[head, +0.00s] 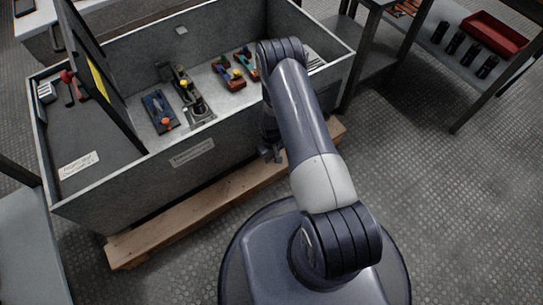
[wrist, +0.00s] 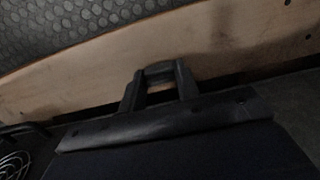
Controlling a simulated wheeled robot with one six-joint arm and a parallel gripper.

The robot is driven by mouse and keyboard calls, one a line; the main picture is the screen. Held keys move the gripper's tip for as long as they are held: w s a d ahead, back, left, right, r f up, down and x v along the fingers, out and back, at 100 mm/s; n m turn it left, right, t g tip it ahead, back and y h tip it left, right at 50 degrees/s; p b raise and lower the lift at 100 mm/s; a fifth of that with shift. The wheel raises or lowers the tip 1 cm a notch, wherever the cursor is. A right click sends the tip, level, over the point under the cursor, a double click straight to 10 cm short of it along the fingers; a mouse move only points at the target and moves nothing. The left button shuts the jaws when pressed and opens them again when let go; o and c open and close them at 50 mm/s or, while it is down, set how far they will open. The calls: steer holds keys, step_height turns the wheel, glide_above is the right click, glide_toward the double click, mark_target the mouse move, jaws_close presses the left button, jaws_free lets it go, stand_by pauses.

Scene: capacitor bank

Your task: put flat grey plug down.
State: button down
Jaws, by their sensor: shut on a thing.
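My gripper (head: 270,153) hangs low in front of the grey bin's front wall, near the wooden beam, in the head view. In the wrist view my gripper (wrist: 159,72) has its two dark fingers a little apart, with a small dark grey piece (wrist: 158,68) between their tips. I take this piece to be the flat grey plug; its shape is hard to make out in the dim light. In the head view the plug cannot be told apart from the gripper and arm.
The open grey bin (head: 190,155) holds a blue block with an orange knob (head: 160,112) and several other parts. A dark upright panel (head: 97,72) stands at its left. The wooden beam (head: 190,212) runs along its foot. Floor at the right (head: 440,190) is clear.

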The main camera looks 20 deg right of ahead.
steer(key=shift+f+b, duration=0.35)
steer(key=shift+b, duration=0.1)
steer(key=shift+f+b, duration=0.3)
steer(key=shift+b, duration=0.05)
steer(key=shift+r, duration=0.1)
steer(key=c, duration=1)
jaws_free()
steer(key=shift+c, duration=0.2)
steer(key=shift+r, duration=0.1)
steer(key=shift+r+p, duration=0.6)
steer(key=shift+p, duration=0.35)
step_height(320, 180, up, 12)
steer(key=p, duration=0.4)
steer(key=shift+f, duration=0.2)
